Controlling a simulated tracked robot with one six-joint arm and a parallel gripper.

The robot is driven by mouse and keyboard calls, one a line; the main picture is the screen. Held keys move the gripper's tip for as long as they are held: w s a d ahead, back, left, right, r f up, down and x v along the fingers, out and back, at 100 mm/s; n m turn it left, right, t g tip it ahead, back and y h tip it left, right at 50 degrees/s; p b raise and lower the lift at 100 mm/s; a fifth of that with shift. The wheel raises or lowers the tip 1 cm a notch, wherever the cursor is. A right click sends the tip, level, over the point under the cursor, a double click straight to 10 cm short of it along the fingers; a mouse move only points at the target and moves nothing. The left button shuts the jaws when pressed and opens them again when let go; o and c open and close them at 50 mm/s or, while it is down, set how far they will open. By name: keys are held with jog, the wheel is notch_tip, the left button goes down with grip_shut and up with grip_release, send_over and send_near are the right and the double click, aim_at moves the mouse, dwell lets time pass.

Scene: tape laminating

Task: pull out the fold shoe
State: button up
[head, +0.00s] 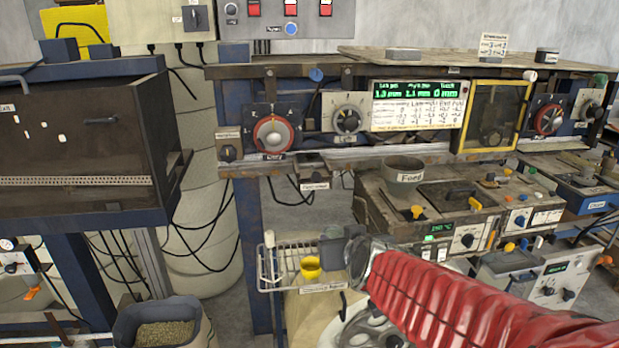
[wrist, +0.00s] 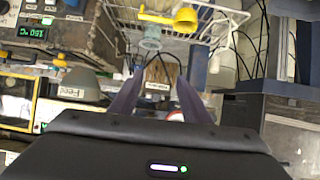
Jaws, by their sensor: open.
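My gripper (wrist: 160,76) shows in the wrist view as two dark fingers spread apart, with nothing between them. In the head view its dark end (head: 338,248) is at the tip of my red-sleeved arm, beside the wire basket. No part can be told for certain as the fold shoe. A small dark block (head: 312,166) with a white label under it hangs below the machine's front rail, above and left of my gripper. In the wrist view a small white label (wrist: 157,86) lies beyond the fingertips, in line with the gap.
A wire basket (head: 268,268) holds a yellow cup (head: 310,268). The grey Feed cup (head: 404,169) stands on the heater bench to the right. Black cables (head: 214,215) hang at the left. A bin of pellets (head: 165,333) stands low at the left.

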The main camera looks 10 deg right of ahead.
aim_at(317, 178)
jog(key=w+r+t, duration=0.2)
jog(key=w+t, duration=0.3)
jog(key=w, duration=0.7)
jog(key=shift+w+a+r+t, duration=0.15)
jog(key=shift+a+t, duration=0.1)
jog(key=shift+t, duration=0.15)
jog(key=w, duration=1.3)
jog(key=shift+w, duration=0.4)
grip_shut()
